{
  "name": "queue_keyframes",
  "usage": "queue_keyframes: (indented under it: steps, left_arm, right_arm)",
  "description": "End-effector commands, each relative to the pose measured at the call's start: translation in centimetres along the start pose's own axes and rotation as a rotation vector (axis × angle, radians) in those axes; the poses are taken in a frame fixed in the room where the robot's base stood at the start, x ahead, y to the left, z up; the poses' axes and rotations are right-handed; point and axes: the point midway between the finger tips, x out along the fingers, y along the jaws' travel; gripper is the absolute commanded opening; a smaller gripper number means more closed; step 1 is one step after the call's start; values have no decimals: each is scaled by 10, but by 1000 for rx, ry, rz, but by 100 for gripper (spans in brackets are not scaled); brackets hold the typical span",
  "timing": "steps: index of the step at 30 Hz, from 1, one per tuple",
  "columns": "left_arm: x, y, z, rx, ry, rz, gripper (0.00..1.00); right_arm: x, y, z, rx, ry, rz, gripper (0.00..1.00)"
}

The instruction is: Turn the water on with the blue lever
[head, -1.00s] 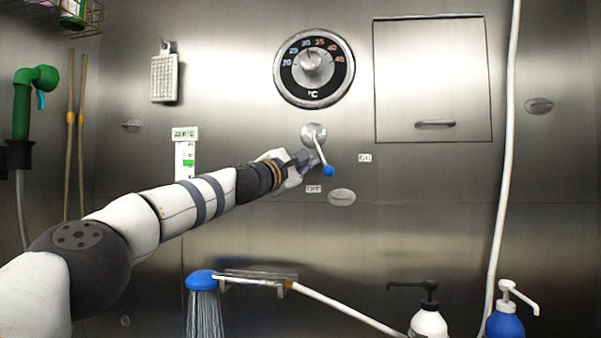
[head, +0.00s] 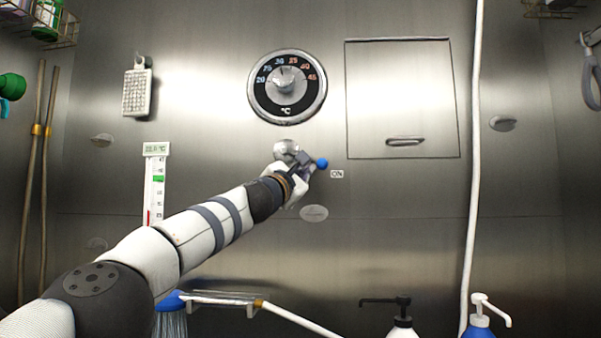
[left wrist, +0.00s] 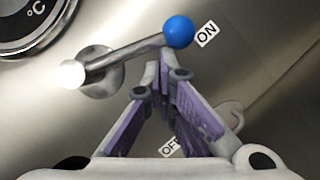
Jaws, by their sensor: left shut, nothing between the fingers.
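The lever's blue ball (head: 321,163) points right, beside the ON label (head: 337,174). In the left wrist view the metal lever (left wrist: 130,56) runs from its round wall mount up to the ball (left wrist: 179,32), whose edge is close to the ON label (left wrist: 207,33). My left gripper (head: 306,166) is shut and empty, just below the lever. Its fingertips (left wrist: 160,70) are close under the ball end; I cannot tell whether they touch. The OFF label (left wrist: 172,147) is partly hidden behind the fingers. My right gripper is out of view.
A temperature dial (head: 287,87) is above the lever, with a closed wall hatch (head: 402,100) to the right. Below are a blue shower head (head: 172,300) with pale streaks under it, its hose, and pump bottles (head: 479,327).

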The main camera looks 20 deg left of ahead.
Motion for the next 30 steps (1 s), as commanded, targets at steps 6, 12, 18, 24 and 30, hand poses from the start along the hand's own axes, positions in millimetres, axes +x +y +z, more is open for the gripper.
queue_keyframes:
  steps: [6,12,18,24,30]
  left_arm:
    - [1,2,3,1,-1,-1,0]
    - [1,2,3,1,-2,-2,0]
    - [1,1,3,1,-2,-3,0]
    - [1,1,2,1,-1,-3,0]
    - [-2,-7,-6,-11,10,-15,0]
  right_arm:
    - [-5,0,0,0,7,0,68]
    - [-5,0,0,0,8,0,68]
    - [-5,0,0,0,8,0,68]
    - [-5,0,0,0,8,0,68]
    - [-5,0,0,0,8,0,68]
